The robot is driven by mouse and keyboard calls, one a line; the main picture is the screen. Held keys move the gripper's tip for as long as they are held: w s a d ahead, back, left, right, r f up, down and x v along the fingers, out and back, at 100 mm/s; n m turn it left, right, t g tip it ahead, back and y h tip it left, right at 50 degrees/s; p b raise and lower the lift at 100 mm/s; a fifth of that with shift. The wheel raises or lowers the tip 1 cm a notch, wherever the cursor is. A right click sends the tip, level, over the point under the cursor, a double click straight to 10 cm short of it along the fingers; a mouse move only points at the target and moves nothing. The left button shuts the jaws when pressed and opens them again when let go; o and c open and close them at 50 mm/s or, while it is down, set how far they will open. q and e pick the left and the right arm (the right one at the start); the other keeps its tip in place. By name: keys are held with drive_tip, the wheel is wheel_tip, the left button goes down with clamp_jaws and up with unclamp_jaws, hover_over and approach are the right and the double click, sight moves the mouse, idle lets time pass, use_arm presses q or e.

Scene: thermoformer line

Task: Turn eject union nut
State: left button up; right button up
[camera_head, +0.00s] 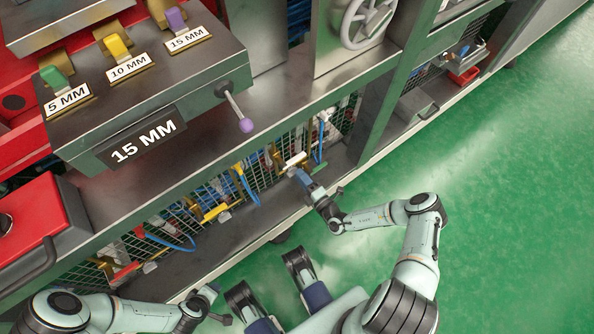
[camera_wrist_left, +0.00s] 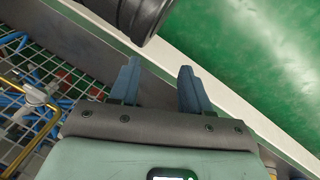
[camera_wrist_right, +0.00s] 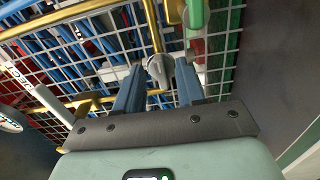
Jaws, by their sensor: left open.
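My right gripper (camera_head: 301,176) reaches the mesh-fronted lower bay of the machine, beside pipe fittings. In the right wrist view its two blue fingers (camera_wrist_right: 158,85) are apart. A grey metal fitting (camera_wrist_right: 158,68), possibly the union nut, shows between and just beyond the fingertips, near a brass pipe (camera_wrist_right: 153,25). I cannot tell whether the fingers touch it. In the head view a white cylindrical part (camera_head: 294,160) sits close to this gripper. My left gripper (camera_wrist_left: 158,85) is open and empty, over the ledge by the mesh.
A green part (camera_wrist_right: 195,15) and wire mesh (camera_wrist_right: 215,45) crowd the right gripper. A control box (camera_head: 150,95) with a purple-tipped lever (camera_head: 245,125) overhangs the bay. A handwheel (camera_head: 365,20) stands above. Green floor (camera_head: 500,190) is clear at the right.

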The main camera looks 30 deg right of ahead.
use_arm(q)
drive_tip(key=shift+s+d+r+p, duration=0.35)
drive_tip(key=shift+r+p, duration=0.05)
drive_tip(key=shift+r, duration=0.2)
drive_tip(key=shift+s+d+r+p, duration=0.3)
drive_tip(key=shift+s+r+p, duration=0.1)
drive_tip(key=shift+r, duration=0.2)
use_arm(e)
drive_tip(key=s, duration=0.9)
drive_tip(key=shift+s+d, duration=0.25)
drive_tip(key=shift+d, duration=0.1)
